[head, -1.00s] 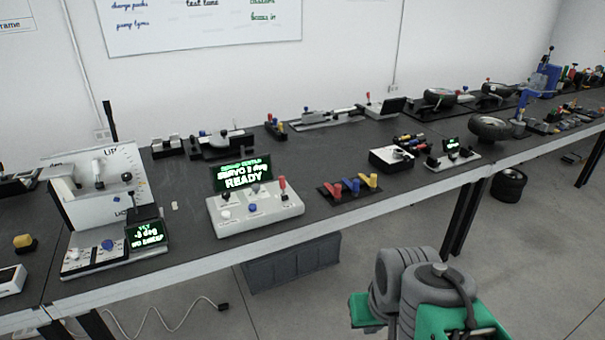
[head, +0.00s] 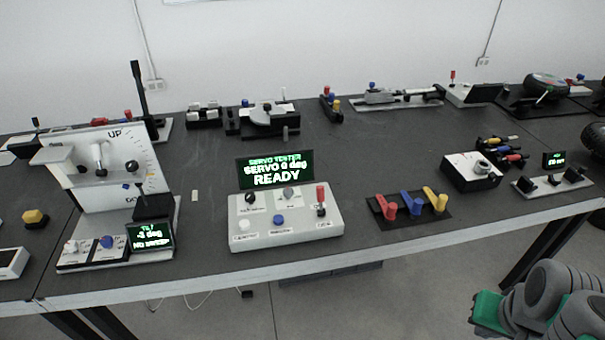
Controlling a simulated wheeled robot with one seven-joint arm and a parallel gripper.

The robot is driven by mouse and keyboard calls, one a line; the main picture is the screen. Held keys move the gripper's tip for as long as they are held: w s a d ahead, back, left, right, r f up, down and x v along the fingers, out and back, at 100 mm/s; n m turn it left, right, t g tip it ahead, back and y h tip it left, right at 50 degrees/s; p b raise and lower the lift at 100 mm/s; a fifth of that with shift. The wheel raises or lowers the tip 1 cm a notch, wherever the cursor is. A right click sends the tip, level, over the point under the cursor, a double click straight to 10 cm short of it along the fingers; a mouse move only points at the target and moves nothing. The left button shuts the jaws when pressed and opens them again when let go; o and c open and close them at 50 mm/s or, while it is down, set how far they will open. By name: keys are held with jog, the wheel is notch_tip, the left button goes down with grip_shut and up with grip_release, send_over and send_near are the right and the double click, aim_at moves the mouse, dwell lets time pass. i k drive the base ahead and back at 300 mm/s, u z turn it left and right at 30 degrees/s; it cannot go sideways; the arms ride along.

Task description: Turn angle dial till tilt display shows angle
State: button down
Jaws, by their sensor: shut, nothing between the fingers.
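The tilt display (head: 150,236) is a small black screen with green text at the left of the bench. It reads "TILT", what looks like "-3 deg", and a third line too blurred to read surely. Behind it stands a white upright panel (head: 92,192) with "UP" at its top and a scale along its right side. The panel carries a black knob (head: 132,167) and a white fitting on its face. A blue knob (head: 107,242) and a white knob (head: 70,247) sit on the base in front. I cannot tell which knob is the angle dial. My gripper is out of view.
A servo tester (head: 286,222) with a lit screen reading "READY" stands right of the tilt unit. My grey and green arm links show at lower right. Floor in front of the bench is open.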

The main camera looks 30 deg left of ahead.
aim_at(289, 192)
jog(key=u, duration=0.5)
jog(key=i, duration=0.8)
jog(key=u, duration=0.7)
